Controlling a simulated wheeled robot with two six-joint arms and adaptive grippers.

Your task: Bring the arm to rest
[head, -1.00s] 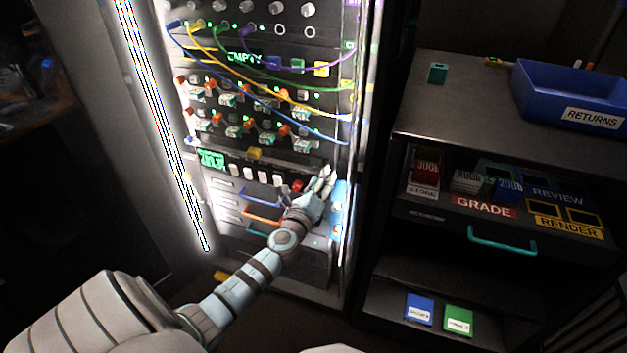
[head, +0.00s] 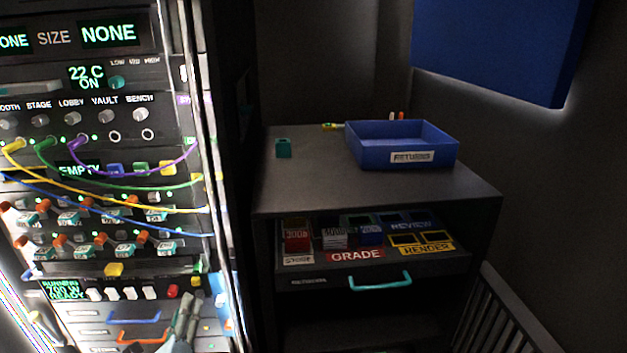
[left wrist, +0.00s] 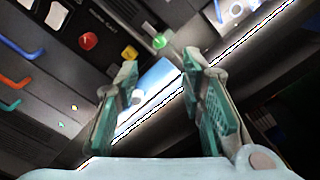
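My left gripper (head: 186,318) shows at the bottom edge of the head view, in front of the lower right part of the equipment rack. In the left wrist view its two teal-padded fingers (left wrist: 160,95) stand apart with nothing between them. The red button (head: 172,291) is just up and left of the gripper in the head view; in the left wrist view the red button (left wrist: 88,41) lies beyond the left finger, apart from it. Most of my left arm is outside the head view. My right gripper is in neither view.
The rack's row of white buttons (head: 132,293) and a blue drawer handle (head: 134,319) are close to the gripper. Coloured cables (head: 130,203) hang across the rack above. A cabinet with a blue RETURNS tray (head: 402,145) and a teal-handled drawer (head: 380,281) stands to the right.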

